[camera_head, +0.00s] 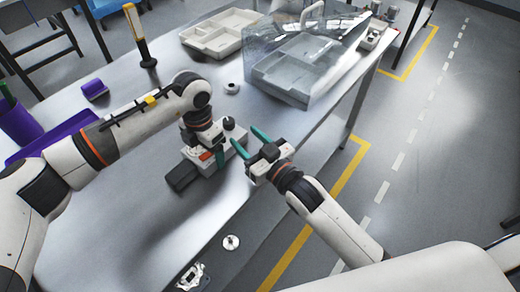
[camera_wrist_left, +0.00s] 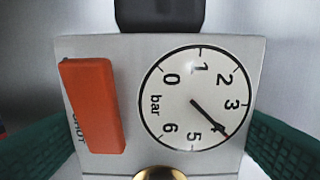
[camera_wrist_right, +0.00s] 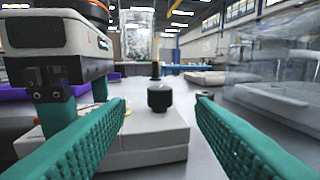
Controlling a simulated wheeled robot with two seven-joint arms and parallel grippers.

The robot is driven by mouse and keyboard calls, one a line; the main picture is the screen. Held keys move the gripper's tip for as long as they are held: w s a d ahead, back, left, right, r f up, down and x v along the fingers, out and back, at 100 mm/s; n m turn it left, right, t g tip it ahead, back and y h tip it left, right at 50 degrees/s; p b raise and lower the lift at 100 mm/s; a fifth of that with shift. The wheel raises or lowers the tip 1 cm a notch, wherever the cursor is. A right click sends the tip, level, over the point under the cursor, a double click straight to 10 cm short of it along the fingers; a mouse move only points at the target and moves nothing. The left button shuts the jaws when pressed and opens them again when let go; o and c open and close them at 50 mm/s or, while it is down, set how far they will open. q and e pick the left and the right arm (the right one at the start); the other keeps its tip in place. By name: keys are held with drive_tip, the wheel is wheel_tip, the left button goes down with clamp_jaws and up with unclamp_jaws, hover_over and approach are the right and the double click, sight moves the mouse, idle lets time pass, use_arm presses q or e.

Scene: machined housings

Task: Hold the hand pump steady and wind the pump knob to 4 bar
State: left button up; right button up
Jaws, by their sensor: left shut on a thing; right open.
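The hand pump (camera_head: 197,158) is a light grey block on the steel table. My left gripper (camera_head: 204,150) is shut on its body, with green fingers on both sides in the left wrist view. That view shows the round gauge (camera_wrist_left: 180,80), its needle at lower right, at the red mark between 3 and 5, where the 4 sits. An orange block (camera_wrist_left: 93,105) lies beside the dial. The black pump knob (camera_head: 229,123) stands upright on the pump. My right gripper (camera_head: 248,139) is open; in its wrist view the knob (camera_wrist_right: 160,97) stands ahead between the fingers, apparently untouched.
A clear-walled box (camera_head: 300,60) and a beige tray (camera_head: 220,33) stand at the back. A purple cup (camera_head: 20,124) and purple tray (camera_head: 50,135) are at left.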

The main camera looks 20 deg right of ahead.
drive_tip(key=v, duration=0.5)
drive_tip(key=shift+s+d, duration=0.1)
drive_tip(key=shift+s, duration=0.1)
idle(0.7)
use_arm(q)
drive_tip(key=o, duration=1.2)
drive_tip(key=shift+r, duration=0.1)
